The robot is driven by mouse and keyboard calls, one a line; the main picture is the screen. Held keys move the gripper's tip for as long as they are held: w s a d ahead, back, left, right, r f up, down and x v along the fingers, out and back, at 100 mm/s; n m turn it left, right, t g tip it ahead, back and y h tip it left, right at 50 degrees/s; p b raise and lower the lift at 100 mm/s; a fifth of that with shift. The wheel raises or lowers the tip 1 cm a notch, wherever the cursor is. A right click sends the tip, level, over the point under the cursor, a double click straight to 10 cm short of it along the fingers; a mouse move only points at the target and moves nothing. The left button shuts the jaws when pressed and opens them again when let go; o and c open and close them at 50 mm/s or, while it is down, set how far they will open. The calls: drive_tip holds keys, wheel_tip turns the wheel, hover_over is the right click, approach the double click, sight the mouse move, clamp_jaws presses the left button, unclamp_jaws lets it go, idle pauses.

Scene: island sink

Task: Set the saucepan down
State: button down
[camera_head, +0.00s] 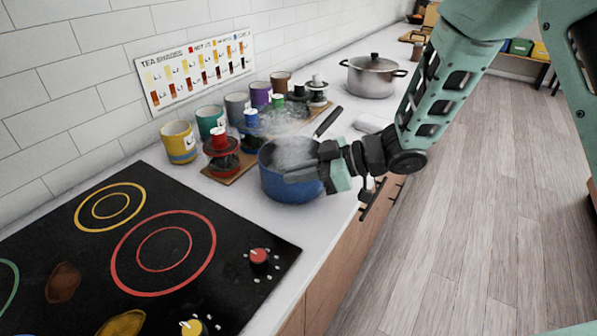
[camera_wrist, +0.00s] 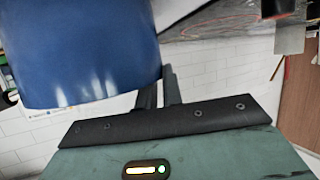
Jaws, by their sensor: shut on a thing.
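The blue saucepan (camera_head: 285,187) is over the white counter (camera_head: 232,208), just right of the black cooktop and close to the counter's front edge. It looks upright, with steam above it and its black handle (camera_head: 328,121) pointing away to the upper right. I cannot tell whether its base touches the counter. My gripper (camera_head: 308,171) comes from the right and is shut on the saucepan at its near right side; the exact grip is partly hidden. In the wrist view the saucepan's blue wall (camera_wrist: 85,50) fills the upper left, beside my fingers (camera_wrist: 160,88).
The cooktop (camera_head: 120,240) has a large red ring, a smaller yellow ring and knobs. Behind the saucepan stand several coloured mugs (camera_head: 180,142) and a wooden board with red and black stands (camera_head: 222,157). A steel lidded pot (camera_head: 371,78) is farther back.

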drive_tip(key=c, duration=1.6)
unclamp_jaws()
drive_tip(key=shift+o, duration=0.2)
drive_tip(key=shift+r, duration=0.1)
drive_tip(key=v, duration=1.2)
drive_tip(key=s+m+g+h, duration=0.1)
drive_tip(key=s+m+h, duration=0.3)
drive_tip(key=s, duration=0.8)
drive_tip(key=s+a+m+g+h, duration=0.1)
drive_tip(key=s+m+h, duration=0.3)
drive_tip(key=s+h, duration=0.4)
drive_tip(key=s+g, duration=0.1)
drive_tip(key=s, duration=0.3)
drive_tip(key=shift+a+f+m+h+b, duration=0.2)
drive_tip(key=shift+f+m+h+b, duration=0.1)
drive_tip(key=shift+b, duration=0.1)
